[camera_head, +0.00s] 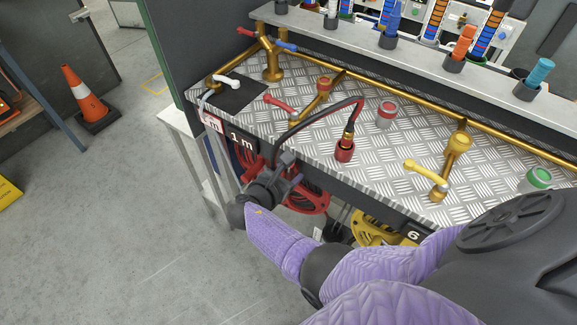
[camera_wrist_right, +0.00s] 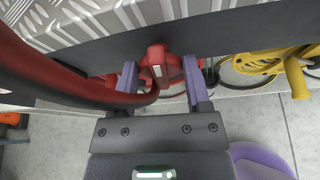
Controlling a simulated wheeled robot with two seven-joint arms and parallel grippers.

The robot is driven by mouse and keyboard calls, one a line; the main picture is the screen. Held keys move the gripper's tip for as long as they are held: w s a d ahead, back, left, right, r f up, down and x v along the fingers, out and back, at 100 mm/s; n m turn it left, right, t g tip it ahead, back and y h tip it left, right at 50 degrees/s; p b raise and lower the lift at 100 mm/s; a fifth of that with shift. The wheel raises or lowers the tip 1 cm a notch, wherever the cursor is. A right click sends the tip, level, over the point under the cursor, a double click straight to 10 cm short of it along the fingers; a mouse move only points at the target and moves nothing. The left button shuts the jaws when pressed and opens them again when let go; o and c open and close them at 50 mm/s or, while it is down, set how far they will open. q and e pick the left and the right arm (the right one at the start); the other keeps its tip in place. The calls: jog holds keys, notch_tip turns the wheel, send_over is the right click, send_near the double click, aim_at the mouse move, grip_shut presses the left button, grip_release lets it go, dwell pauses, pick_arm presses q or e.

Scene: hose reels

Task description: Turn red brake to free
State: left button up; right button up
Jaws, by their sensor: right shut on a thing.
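The red brake (camera_wrist_right: 158,65) is a red knob with a pale mark, under the bench edge. It sits between the two purple fingers of my right gripper (camera_wrist_right: 160,78) in the wrist view. In the head view my right gripper (camera_head: 287,175) is at the bench's front edge, by the red hose reel (camera_head: 308,200), and hides the brake. The gripper is shut on the brake. The brake's exact turn angle is hard to tell. My left gripper is not in view.
A dark red hose (camera_head: 318,113) arches over the metal bench (camera_head: 300,130) to a red socket (camera_head: 345,150), close to my right gripper. A yellow reel (camera_head: 375,232) hangs to the right. A traffic cone (camera_head: 85,97) stands on open floor at left.

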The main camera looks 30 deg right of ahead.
jog(key=shift+n+g, duration=0.3)
jog(key=shift+n, duration=0.1)
dwell(0.4)
jog(key=o, duration=1.3)
jog(key=shift+c, duration=0.2)
jog(key=p+v, duration=0.3)
jog(key=v, duration=0.6)
jog(key=shift+a, duration=0.45)
